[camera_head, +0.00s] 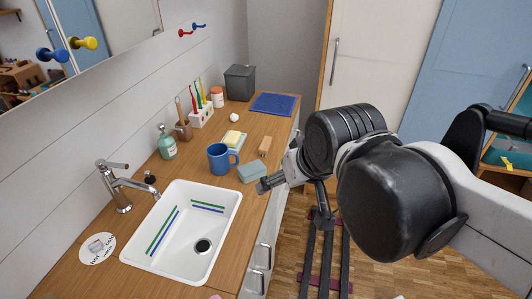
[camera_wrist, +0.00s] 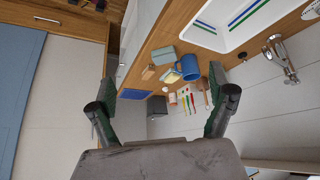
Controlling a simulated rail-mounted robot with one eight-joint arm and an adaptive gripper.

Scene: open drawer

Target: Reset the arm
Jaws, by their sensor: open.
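My gripper (camera_head: 270,184) is at the end of my arm, beside the right edge of the wooden counter in the head view. In the wrist view my gripper (camera_wrist: 162,112) shows its two dark fingers spread wide apart, with nothing held between them. The blue mug (camera_head: 221,158) and the blue-green block (camera_head: 252,172) stand on the counter to the left of the gripper. The drawer front with handles (camera_head: 262,262) is below the counter edge; my arm hides part of that side.
A white sink (camera_head: 172,238) with a chrome tap (camera_head: 118,187) fills the near counter. A toothbrush holder (camera_head: 201,117), a soap bottle (camera_head: 167,143), a grey bin (camera_head: 240,83) and a blue cloth (camera_head: 272,104) stand or lie farther back. The floor right of the counter looks mostly open.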

